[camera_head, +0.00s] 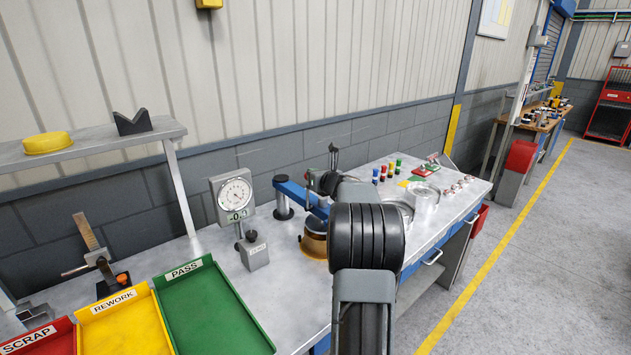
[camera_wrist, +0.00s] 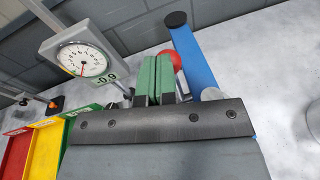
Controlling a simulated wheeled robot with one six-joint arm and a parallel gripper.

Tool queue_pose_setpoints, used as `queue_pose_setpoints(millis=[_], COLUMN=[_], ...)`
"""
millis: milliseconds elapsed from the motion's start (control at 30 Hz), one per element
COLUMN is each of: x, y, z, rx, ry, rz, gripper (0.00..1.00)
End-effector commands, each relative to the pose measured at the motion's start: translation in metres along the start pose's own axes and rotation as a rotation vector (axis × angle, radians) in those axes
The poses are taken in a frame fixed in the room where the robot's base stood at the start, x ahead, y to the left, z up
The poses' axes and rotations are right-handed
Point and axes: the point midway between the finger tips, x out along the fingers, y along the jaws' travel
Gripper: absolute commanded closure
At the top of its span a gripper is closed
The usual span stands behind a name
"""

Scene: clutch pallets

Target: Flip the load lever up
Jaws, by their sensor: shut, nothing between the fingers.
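In the wrist view my gripper (camera_wrist: 153,72) is shut, its two green fingertips together with nothing between them. A red ball knob (camera_wrist: 177,59) shows just right of the fingertips, partly hidden behind them; it looks like the load lever's end, but its shaft is hidden. I cannot tell whether the fingers touch it. A blue arm (camera_wrist: 191,57) with a black end cap runs past the knob on the right. In the head view the blue arm (camera_head: 296,194) reaches over a brass-coloured round base (camera_head: 315,246).
A dial gauge (camera_head: 234,195) on a stand is left of the blue arm; it also shows in the wrist view (camera_wrist: 82,58). Green PASS (camera_head: 215,310), yellow REWORK (camera_head: 122,325) and red SCRAP (camera_head: 55,342) trays sit at front left. Small coloured parts (camera_head: 384,172) stand at the bench's right.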

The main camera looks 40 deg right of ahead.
Motion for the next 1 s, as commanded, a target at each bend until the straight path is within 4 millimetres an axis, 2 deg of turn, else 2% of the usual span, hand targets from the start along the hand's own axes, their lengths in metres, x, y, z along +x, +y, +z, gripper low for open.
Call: queue_pose_setpoints(millis=[500,1000], x=[0.012,0.009], y=[0.011,0.015], z=[0.006,0.01], rx=[-0.002,-0.004], ry=[-0.002,-0.009], rz=[0.014,0.021], gripper=[1.0,1.0])
